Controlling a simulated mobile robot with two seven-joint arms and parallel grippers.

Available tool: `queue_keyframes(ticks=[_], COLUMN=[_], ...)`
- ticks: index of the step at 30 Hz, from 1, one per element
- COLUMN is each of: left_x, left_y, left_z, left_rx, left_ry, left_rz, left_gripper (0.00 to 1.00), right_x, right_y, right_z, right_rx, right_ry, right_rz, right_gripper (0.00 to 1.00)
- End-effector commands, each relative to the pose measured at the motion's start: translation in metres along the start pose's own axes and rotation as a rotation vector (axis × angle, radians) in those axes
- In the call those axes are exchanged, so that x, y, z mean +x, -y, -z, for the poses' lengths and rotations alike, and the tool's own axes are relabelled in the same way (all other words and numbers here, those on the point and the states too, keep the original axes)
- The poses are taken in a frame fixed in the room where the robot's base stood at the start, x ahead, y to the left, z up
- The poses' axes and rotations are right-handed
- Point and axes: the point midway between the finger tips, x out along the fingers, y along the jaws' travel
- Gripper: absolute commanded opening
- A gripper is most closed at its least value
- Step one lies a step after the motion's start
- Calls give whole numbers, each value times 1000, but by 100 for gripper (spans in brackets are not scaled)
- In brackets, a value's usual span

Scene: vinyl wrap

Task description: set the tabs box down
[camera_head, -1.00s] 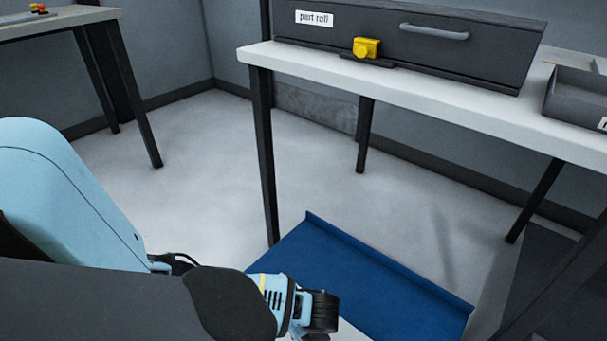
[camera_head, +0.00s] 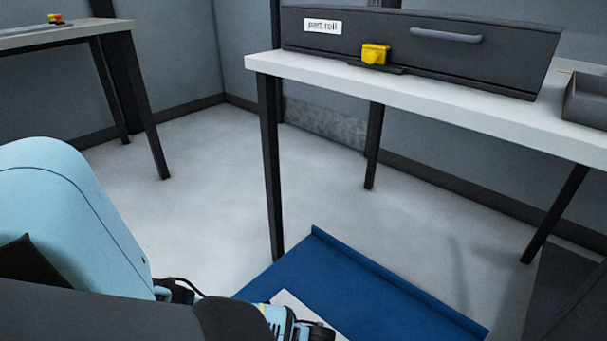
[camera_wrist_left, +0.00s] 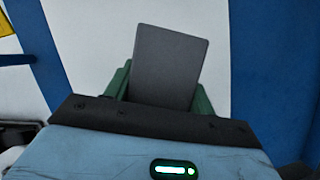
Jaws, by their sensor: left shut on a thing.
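A plain dark grey box (camera_wrist_left: 168,62), which I take to be the tabs box, stands between the green fingers of my left gripper (camera_wrist_left: 160,92) in the left wrist view. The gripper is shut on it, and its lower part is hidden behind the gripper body. Behind it are a white surface (camera_wrist_left: 110,28) and blue bands (camera_wrist_left: 45,50). In the head view my left wrist (camera_head: 290,326) is at the bottom edge, and the fingers and box are out of sight. My right gripper is not in view.
A blue mat (camera_head: 365,285) lies on the floor with a white panel (camera_head: 293,303) near my wrist. A white-topped table (camera_head: 440,108) carries a dark "part roll" box (camera_head: 345,45), a yellow device (camera_head: 375,54) and a grey tray (camera_head: 588,98). Another table (camera_head: 60,38) stands left.

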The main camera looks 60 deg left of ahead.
Motion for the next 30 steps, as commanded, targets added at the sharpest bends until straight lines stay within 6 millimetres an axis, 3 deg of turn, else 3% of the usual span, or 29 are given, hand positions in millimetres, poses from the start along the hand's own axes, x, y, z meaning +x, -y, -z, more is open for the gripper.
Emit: queue_keyframes(ticks=[7,19,20,21,25,30], left_x=[38,40,41,40,40,40], left_y=[-1,0,-1,-1,-1,-1], left_z=[17,17,18,18,17,17], left_rx=[2,1,1,1,1,1], left_ry=[-1,-1,-1,-1,-1,-1], left_rz=[-4,-1,-1,-1,-1,-1], left_gripper=[27,27,56,61,76,76], right_x=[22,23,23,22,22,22], right_y=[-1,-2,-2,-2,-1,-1], right_z=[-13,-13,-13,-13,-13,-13], right_rx=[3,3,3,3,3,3], right_ry=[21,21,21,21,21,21], right_rz=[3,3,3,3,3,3], right_gripper=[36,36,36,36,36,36])
